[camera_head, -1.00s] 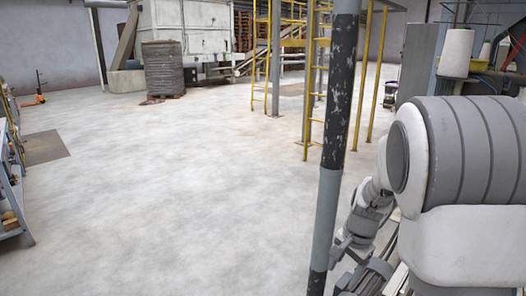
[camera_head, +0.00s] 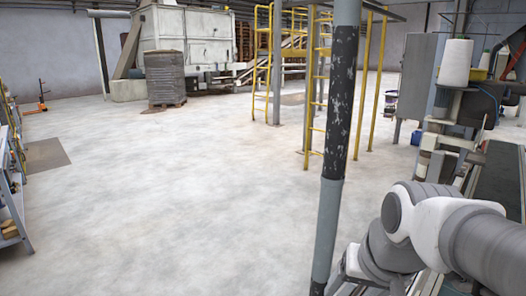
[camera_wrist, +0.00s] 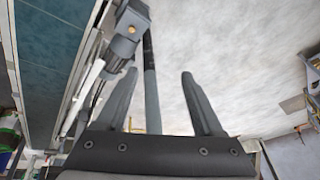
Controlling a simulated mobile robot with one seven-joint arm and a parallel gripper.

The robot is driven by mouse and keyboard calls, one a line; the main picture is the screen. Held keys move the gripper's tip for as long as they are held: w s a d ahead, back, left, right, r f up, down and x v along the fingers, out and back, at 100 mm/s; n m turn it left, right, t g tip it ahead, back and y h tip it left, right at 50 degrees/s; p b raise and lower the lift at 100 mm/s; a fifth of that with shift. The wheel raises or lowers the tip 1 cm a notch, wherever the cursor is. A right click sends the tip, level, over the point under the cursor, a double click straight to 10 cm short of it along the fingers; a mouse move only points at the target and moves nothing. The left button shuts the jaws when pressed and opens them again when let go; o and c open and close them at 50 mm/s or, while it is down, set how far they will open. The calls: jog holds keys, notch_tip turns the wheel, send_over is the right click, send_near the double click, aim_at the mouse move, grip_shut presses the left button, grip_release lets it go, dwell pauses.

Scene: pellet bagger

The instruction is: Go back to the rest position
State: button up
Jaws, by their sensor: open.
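My gripper (camera_wrist: 160,98) shows in the wrist view with its two grey fingers spread apart. Nothing is between the fingers; bare floor and a post show beyond them. In the head view my arm crosses the lower right, white and grey, and the gripper itself is not visible there.
A grey and black post (camera_head: 338,130) stands close in front, near my arm. A machine with a conveyor belt (camera_head: 497,180) and a white spool (camera_head: 455,62) is at right. Yellow ladders (camera_head: 313,100) and a stacked pallet (camera_head: 165,78) stand farther back. The middle floor (camera_head: 180,190) is clear.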

jog(key=s+r+n+t+p, duration=0.1)
jog(key=s+r+n, duration=0.15)
jog(key=s, duration=0.35)
notch_tip(320, 180, up, 13)
jog(key=p, duration=1.3)
jog(key=shift+w+a+h+p, duration=0.15)
jog(key=shift+h+p, duration=0.15)
jog(key=shift+h, duration=0.1)
